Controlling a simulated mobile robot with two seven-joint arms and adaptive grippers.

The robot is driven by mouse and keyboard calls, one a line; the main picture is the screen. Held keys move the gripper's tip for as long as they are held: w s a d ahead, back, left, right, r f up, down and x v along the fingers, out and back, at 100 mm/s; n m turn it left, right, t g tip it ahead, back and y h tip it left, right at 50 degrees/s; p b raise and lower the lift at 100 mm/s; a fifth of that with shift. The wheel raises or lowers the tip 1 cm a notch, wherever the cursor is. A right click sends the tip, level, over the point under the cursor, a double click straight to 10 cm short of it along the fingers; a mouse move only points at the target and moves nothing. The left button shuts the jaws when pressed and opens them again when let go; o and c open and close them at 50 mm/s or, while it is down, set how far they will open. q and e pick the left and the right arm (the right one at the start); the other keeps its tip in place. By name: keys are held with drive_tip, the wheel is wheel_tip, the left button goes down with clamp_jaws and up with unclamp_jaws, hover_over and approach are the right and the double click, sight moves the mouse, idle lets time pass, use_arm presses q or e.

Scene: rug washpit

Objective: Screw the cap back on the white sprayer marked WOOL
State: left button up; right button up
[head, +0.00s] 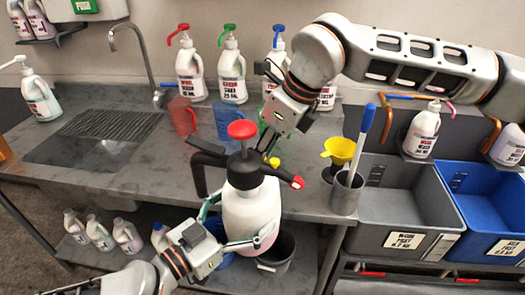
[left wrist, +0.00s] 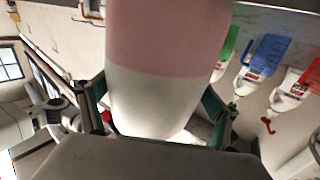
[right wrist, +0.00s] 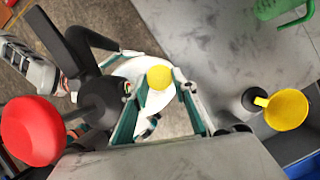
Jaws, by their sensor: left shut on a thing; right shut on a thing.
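The white sprayer (head: 250,212) stands upright, with a black pump head (head: 244,168), a side handle and a red knob (head: 242,129). Its lower part looks pink in the left wrist view (left wrist: 160,45). No WOOL mark is readable. My left gripper (head: 238,222) is shut around the sprayer's body. The small yellow cap (right wrist: 159,77) is between the fingertips of my right gripper (right wrist: 156,90), above the white shoulder and beside the pump head. It also shows in the head view (head: 274,162). Whether the cap touches the sprayer is hidden.
A yellow funnel (head: 339,150) and a metal cup (head: 347,192) with a blue-handled tool stand at the counter's right edge. Red (head: 182,116) and blue (head: 229,121) jugs and several pump bottles stand behind. A sink (head: 92,138) is left; grey (head: 404,208) and blue bins are right.

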drive_tip(key=shift+w+r, duration=0.1)
drive_tip(key=shift+w, duration=0.1)
drive_tip(key=o, duration=0.7)
drive_tip(key=shift+c, duration=0.2)
drive_tip(key=shift+s, duration=0.15)
drive_tip(key=shift+r, duration=0.1)
drive_tip(key=shift+r, duration=2.15)
drive_tip(key=shift+c, duration=0.3)
